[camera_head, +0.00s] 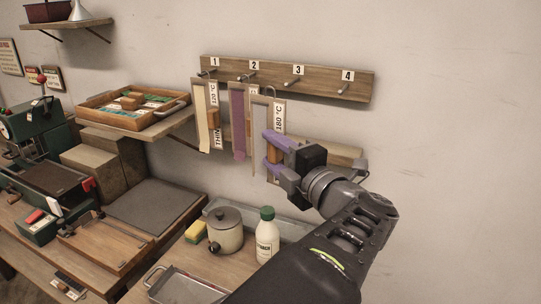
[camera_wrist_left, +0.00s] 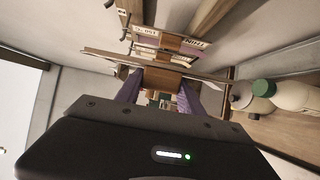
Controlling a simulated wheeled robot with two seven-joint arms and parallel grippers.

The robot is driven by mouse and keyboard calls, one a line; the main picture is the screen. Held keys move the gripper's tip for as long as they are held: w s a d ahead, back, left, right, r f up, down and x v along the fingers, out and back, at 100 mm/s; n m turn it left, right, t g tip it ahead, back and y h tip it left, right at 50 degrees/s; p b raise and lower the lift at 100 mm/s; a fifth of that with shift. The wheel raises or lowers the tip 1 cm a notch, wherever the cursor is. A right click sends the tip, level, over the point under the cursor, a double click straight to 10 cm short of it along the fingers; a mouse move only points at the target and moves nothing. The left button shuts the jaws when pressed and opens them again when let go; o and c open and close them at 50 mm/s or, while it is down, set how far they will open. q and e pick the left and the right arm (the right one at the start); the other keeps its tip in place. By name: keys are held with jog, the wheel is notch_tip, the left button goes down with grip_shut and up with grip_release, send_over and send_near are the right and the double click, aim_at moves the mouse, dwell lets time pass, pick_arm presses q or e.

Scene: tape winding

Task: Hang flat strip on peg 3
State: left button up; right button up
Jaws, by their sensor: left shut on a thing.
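My left gripper (camera_head: 272,151), with purple fingers, is shut on a flat strip (camera_head: 279,117) with a white card end marked 180 °C and a brown section between the fingers. The strip hangs upright with a thin hook at its top, below and left of peg 3 (camera_head: 291,83). Peg 3 is bare, and the hook appears apart from it. In the left wrist view the strip's brown section (camera_wrist_left: 161,78) shows between the fingers. My right gripper is not in view.
A cream strip (camera_head: 201,117) hangs at peg 1 and a purple strip (camera_head: 237,118) hangs near peg 2, close beside the held strip. Peg 4 (camera_head: 343,89) is bare. A pot (camera_head: 225,234) and white bottle (camera_head: 267,238) stand below. The wall at right is clear.

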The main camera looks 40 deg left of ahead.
pick_arm(q)
jog(key=w+a, duration=0.2)
jog(key=w, duration=0.6)
jog(key=shift+w+a+f+b, duration=0.2)
jog(key=shift+a+f+b, duration=0.15)
jog(key=shift+f, duration=0.1)
jog(key=shift+w+a+f+b, duration=0.1)
jog(key=shift+w+a+b, duration=0.1)
jog(key=shift+w+b, duration=0.5)
jog(key=shift+f+b, duration=0.1)
jog(key=shift+b, duration=0.35)
jog(key=o, duration=1.5)
jog(key=shift+w, duration=0.1)
jog(key=shift+o, duration=0.2)
